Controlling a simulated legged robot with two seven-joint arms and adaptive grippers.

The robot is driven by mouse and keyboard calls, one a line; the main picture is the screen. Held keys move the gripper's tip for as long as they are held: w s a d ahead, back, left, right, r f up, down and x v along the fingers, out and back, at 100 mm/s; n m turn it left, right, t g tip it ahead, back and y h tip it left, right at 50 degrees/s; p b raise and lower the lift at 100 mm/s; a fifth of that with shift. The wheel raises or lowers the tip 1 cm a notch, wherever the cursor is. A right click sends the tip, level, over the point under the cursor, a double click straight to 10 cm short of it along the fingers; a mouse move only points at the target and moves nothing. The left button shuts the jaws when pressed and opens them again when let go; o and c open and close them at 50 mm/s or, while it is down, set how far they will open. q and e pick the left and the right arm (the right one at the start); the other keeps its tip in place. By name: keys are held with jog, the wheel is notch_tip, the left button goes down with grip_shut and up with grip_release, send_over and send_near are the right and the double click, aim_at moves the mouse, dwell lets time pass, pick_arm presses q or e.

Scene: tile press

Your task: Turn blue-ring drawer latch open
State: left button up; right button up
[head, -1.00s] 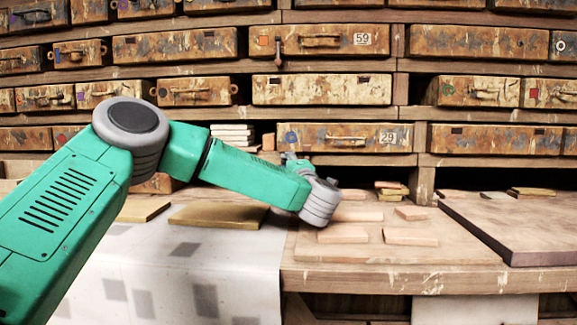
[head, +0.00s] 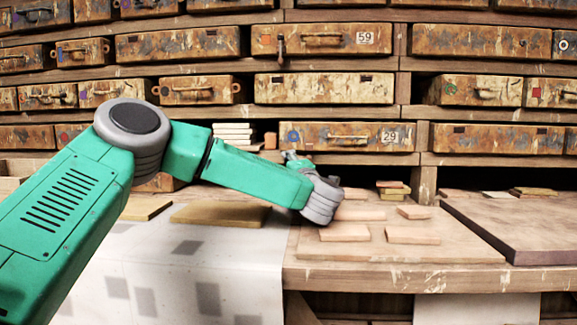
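The blue-ring drawer (head: 362,131) is the one with the plate 29, low in the shelving at the middle. Its blue ring (head: 293,138) is at its left end, and its pull handle is at the middle. The drawer looks closed. My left arm comes in from the left, and my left gripper (head: 294,158) is just below the ring, at the drawer's lower left corner. My grey wrist hides most of it, so its fingers cannot be made out. I cannot make out this drawer's latch or whether the gripper touches it. My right gripper is not in view.
The drawer 59 (head: 320,40), two rows above, has a dark latch hanging by its left end. Thin tan tiles (head: 345,233) lie on the bench board below my wrist. A dark slab (head: 520,222) lies at the right. White tiles (head: 233,133) are stacked left of the blue-ring drawer.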

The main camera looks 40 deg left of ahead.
pick_arm(q)
jog(key=shift+d, duration=0.15)
jog(key=v, duration=1.1)
jog(key=shift+s+d+f, duration=0.15)
jog(key=shift+s+d, duration=0.1)
jog(key=shift+s, duration=0.05)
jog(key=shift+f, duration=0.1)
